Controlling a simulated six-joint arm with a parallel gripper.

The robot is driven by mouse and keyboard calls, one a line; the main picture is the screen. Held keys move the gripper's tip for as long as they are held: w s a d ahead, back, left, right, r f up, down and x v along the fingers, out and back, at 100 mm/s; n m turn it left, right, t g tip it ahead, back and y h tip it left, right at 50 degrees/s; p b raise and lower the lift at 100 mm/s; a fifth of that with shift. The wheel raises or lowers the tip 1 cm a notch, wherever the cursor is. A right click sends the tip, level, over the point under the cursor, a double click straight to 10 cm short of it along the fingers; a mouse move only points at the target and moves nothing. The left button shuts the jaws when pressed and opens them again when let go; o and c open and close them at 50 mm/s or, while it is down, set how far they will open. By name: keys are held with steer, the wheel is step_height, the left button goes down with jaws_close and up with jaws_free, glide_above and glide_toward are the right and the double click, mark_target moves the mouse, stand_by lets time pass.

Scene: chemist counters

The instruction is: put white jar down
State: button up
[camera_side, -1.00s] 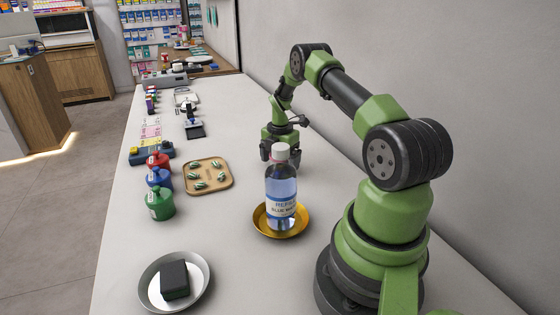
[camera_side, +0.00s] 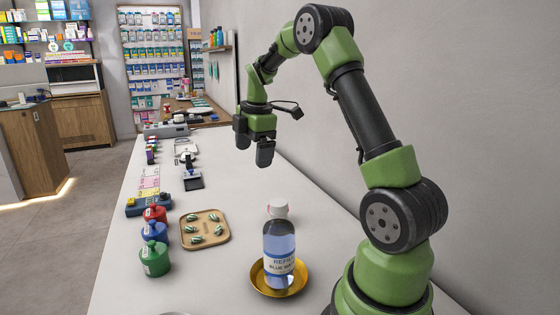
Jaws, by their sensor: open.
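My gripper (camera_side: 254,148) is open and empty, fingers pointing down, raised above the far right part of the counter near the wall. No white jar can be made out clearly. A small pale shape with a reddish edge (camera_side: 268,210) shows just left of the white cap of the blue-labelled bottle (camera_side: 279,246). The bottle hides most of it, so I cannot tell what it is. The bottle stands upright in a gold dish (camera_side: 262,284), well in front of my gripper.
Red (camera_side: 155,214), blue (camera_side: 154,231) and green (camera_side: 155,259) jars line the left side of the counter (camera_side: 205,285). A tan tray (camera_side: 205,240) with several striped capsules lies beside them. A phone-like stand (camera_side: 192,180) is farther back. The counter below my gripper looks mostly clear.

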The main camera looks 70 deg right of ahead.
steer(key=s+a+r+m+t, duration=0.25)
steer(key=a+r+m, duration=0.2)
steer(key=a, duration=0.35)
steer(key=s+a+r+m+t, duration=0.1)
steer(key=s+a+r+m, duration=0.2)
steer(key=a+r, duration=0.35)
steer(key=s+a+f+m+t+y, duration=0.2)
steer(key=s+a+m, duration=0.6)
steer(key=s, duration=0.3)
steer(key=shift+a+y, duration=0.3)
steer(key=shift+a, duration=0.55)
